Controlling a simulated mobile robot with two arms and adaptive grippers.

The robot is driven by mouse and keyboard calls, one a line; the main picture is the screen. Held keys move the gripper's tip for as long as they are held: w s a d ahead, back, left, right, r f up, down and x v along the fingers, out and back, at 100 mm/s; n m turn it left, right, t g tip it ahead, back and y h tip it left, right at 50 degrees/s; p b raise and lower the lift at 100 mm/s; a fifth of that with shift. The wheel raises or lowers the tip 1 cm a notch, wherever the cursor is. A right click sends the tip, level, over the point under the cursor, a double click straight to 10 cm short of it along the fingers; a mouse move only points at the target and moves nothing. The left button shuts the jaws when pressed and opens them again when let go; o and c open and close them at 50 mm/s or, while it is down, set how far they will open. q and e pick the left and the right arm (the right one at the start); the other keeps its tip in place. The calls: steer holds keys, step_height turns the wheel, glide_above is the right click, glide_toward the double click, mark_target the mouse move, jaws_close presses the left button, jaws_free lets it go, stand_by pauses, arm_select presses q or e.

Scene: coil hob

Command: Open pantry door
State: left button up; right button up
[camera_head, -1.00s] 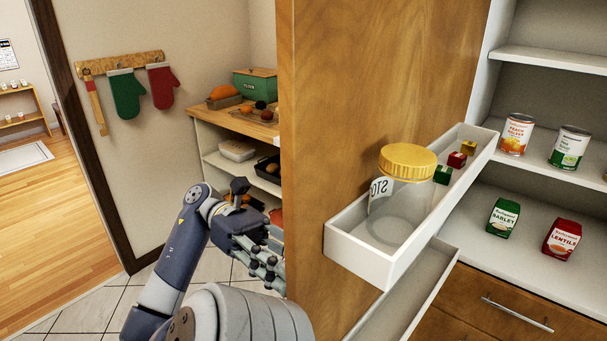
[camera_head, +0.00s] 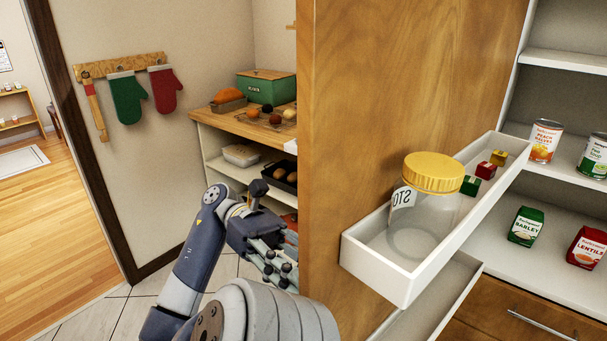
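The wooden pantry door (camera_head: 405,80) stands open in the middle of the head view. Its inner side carries a white door shelf (camera_head: 375,268), with a second one partly seen below. A yellow-lidded jar (camera_head: 424,215) stands in the upper shelf. My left gripper (camera_head: 280,262) is at the door's left edge, with its fingers beside the door. Its fingertips are partly hidden, and I cannot tell whether they touch the door or are closed. My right gripper is not in view.
At left, oven mitts (camera_head: 127,97) hang on the wall. A counter (camera_head: 235,122) with a green bread box (camera_head: 266,87) stands behind my arm. The floor at left is clear.

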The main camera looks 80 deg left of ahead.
arm_select(q)
steer(key=o, duration=0.5)
steer(key=shift+c, duration=0.2)
steer(key=v, duration=0.7)
steer(key=shift+a, duration=0.2)
steer(key=shift+s, duration=0.1)
stand_by(0.3)
